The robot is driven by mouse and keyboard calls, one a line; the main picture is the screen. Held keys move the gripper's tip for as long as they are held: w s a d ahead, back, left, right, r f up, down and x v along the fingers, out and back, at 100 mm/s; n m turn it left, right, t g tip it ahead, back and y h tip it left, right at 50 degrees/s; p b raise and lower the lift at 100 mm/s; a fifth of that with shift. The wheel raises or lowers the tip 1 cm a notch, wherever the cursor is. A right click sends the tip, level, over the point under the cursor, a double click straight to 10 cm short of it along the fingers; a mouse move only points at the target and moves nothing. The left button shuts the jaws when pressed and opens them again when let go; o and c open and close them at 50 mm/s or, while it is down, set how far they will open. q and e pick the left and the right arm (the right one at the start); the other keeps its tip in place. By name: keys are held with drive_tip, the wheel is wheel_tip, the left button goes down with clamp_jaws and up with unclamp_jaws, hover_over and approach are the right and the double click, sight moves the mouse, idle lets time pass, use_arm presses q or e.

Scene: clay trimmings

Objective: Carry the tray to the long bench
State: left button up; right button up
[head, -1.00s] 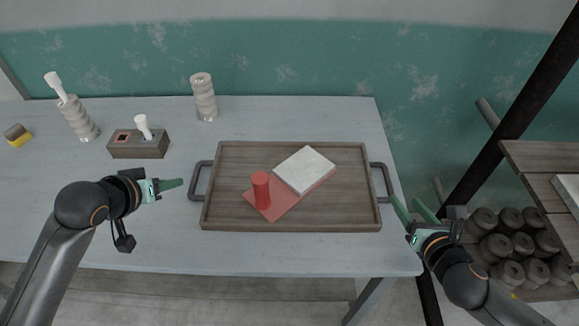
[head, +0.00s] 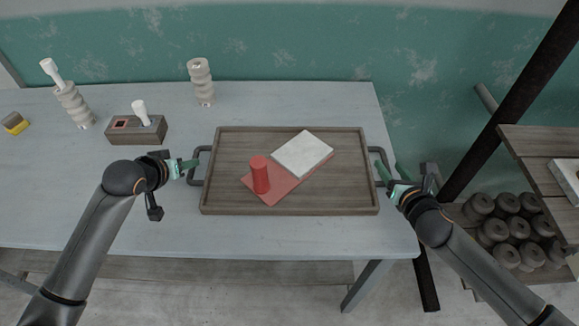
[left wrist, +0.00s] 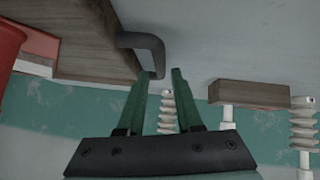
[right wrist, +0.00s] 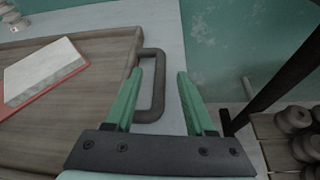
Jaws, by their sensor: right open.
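The brown wooden tray (head: 225,190) lies flat on a pale grey table (head: 270,237). It carries a red cylinder (head: 260,176), a white slab (head: 302,153) and a flat red piece (head: 290,188). My left gripper (head: 194,163) is open at the tray's left handle (head: 196,183); the left wrist view shows that handle (left wrist: 152,48) just ahead of the fingertips. My right gripper (head: 388,169) is open at the right handle (right wrist: 158,84). Its outer bar shows between the fingers, nearer the left one. I cannot tell which surface is the long bench.
A block with a white-handled tool (head: 137,129), two ribbed pale columns (head: 201,85) (head: 74,106) and a yellow-based sponge (head: 14,123) stand on the table's left and back. At right are a dark slanted post (head: 492,143) and a wooden shelf (head: 540,145) over dark cylinders (head: 504,232).

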sight(385, 158)
use_arm(q)
drive_tip(key=shift+x, duration=1.75)
use_arm(e)
drive_tip(key=shift+x, duration=1.8)
use_arm(q)
clamp_jaws()
use_arm(e)
drive_tip(key=c, duration=0.6)
clamp_jaws()
use_arm(q)
drive_tip(key=shift+r, duration=0.25)
use_arm(e)
drive_tip(key=shift+r, duration=0.3)
